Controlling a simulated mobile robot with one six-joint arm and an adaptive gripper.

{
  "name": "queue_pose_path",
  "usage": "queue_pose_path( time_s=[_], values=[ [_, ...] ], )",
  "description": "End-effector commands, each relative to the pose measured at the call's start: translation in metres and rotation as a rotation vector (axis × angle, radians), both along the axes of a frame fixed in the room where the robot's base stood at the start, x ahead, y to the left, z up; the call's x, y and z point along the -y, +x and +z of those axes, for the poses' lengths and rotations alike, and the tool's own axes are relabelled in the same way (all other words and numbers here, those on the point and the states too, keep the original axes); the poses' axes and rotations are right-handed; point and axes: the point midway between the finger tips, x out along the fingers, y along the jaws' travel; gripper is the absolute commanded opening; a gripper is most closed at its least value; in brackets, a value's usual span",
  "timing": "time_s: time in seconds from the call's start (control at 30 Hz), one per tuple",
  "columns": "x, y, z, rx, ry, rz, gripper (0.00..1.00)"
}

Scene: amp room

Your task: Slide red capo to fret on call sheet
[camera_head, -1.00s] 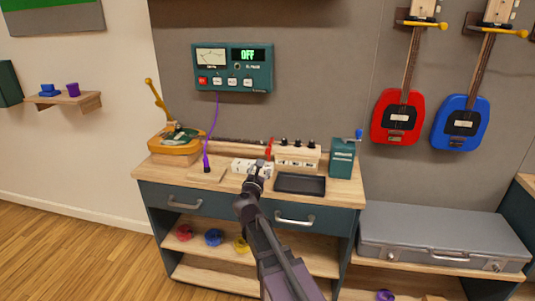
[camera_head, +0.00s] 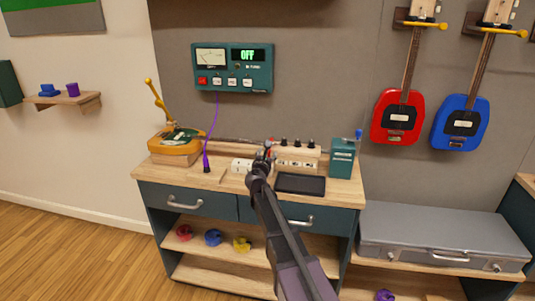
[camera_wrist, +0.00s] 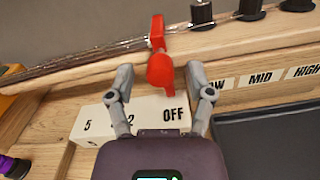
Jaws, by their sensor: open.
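The red capo (camera_wrist: 160,68) sits on the stringed neck (camera_wrist: 90,62), near its right part. In the head view, only a little of the capo (camera_head: 268,146) shows beyond my gripper (camera_head: 262,158). In the wrist view, my gripper (camera_wrist: 159,82) is open, with one finger on each side of the capo's lower red part. I cannot tell whether the fingers touch it. A pale labelled strip (camera_wrist: 140,112) marked 5, 2 and OFF lies in front of the neck, partly hidden by my fingers. I cannot make out a call sheet for certain.
A yellow instrument body (camera_head: 175,150) stands at the bench's left. A box with black knobs (camera_head: 297,157) and a teal crank box (camera_head: 342,158) stand right. A dark tray (camera_head: 300,183) lies in front. A purple cable (camera_head: 207,160) hangs to the bench top.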

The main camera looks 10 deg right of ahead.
Motion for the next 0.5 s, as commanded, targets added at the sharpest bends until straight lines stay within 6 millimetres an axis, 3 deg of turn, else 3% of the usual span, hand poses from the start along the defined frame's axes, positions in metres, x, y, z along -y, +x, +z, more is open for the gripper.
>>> queue_pose_path(
  time_s=[0.4,0.5],
  values=[
    [0.0022,0.0046,0.0,0.0,0.0,0.0,0.68],
    [0.0021,0.0045,0.0,0.0,0.0,0.0,0.41]
  ],
)
